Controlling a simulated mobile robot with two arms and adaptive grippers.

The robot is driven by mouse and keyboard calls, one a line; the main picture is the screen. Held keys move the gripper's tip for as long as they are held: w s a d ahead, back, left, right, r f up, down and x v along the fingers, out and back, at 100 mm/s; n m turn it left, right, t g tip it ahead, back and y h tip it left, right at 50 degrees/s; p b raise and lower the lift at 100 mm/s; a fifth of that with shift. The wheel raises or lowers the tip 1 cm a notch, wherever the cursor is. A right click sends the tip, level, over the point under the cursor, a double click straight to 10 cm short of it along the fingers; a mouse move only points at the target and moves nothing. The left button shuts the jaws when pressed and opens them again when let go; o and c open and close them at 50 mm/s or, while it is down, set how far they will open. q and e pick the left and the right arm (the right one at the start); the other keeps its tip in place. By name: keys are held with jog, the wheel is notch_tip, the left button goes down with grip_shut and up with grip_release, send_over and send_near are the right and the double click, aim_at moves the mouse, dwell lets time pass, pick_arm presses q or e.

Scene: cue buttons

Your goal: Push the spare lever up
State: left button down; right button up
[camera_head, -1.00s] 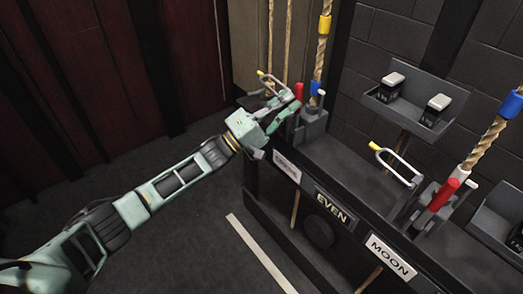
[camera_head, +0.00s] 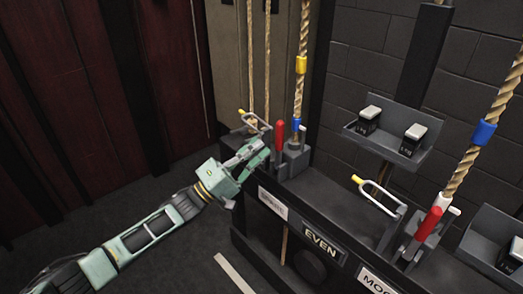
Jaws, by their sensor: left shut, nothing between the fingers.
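A lever with a red handle (camera_head: 279,136) stands roughly upright at the left end of the black rail, above a small white label (camera_head: 272,203) too blurred to read surely. My left gripper (camera_head: 262,151) is shut and empty, just left of and below the red handle. I cannot tell whether the fingertips touch the lever. A second red lever (camera_head: 429,223) stands tilted farther right, by the MOON plate (camera_head: 376,282). My right gripper is not in view.
An EVEN plate (camera_head: 320,244) is on the rail front. Ropes with yellow and blue bands (camera_head: 302,65) rise behind the levers. Metal loops (camera_head: 380,196) stick up from the rail. A shelf (camera_head: 395,140) with weights hangs on the wall. Floor at left is clear.

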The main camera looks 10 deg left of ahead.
pick_arm(q)
jog(key=v, duration=0.7)
jog(key=shift+s, duration=0.15)
jog(key=shift+a+f, duration=0.1)
